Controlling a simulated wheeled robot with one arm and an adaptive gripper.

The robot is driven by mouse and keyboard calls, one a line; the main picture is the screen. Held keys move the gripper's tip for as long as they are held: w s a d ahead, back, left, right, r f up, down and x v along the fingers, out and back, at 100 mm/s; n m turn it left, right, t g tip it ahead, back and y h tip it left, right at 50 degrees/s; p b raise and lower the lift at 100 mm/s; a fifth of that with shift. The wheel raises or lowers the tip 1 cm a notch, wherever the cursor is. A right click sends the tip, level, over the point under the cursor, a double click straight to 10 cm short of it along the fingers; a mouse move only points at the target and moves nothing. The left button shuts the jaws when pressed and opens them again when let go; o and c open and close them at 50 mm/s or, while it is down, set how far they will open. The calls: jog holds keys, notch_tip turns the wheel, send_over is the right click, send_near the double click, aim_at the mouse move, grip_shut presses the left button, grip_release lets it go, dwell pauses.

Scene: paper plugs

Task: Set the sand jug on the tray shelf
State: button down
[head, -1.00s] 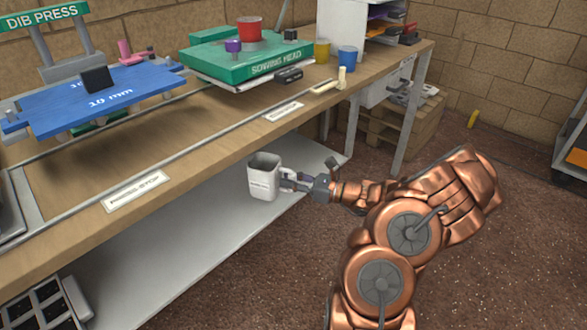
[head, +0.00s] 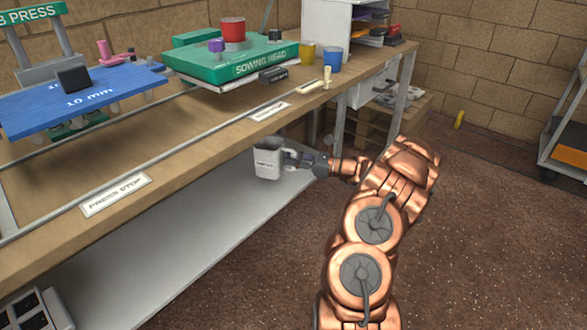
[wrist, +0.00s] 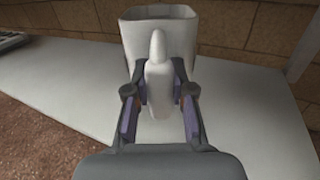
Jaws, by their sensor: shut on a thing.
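The sand jug (head: 267,162) is a white, square-sided open jug with a small dark label, in the head view below the bench's front edge. My gripper (head: 296,158) is shut on its handle from the right. In the wrist view the jug (wrist: 182,40) is upright at the top, and the gripper (wrist: 159,106) has its fingers on both sides of the handle. The tray shelf (head: 170,245) is the pale lower shelf under the bench; it also shows in the wrist view (wrist: 255,120). The jug is over or at this shelf; I cannot tell whether it touches.
The bench top (head: 150,150) overhangs the shelf. A grey tray with dark cells (head: 35,312) is at the shelf's near left end. The green sowing head (head: 232,62) and the blue plate (head: 80,100) are on the bench. The shelf's middle is clear.

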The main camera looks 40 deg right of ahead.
jog(key=shift+w+d, duration=0.2)
jog(key=shift+d, duration=0.05)
notch_tip(320, 180, down, 4)
jog(key=shift+r+b, duration=0.15)
jog(key=shift+b, duration=0.65)
jog(key=shift+r, duration=0.1)
jog(key=c, duration=1)
grip_release()
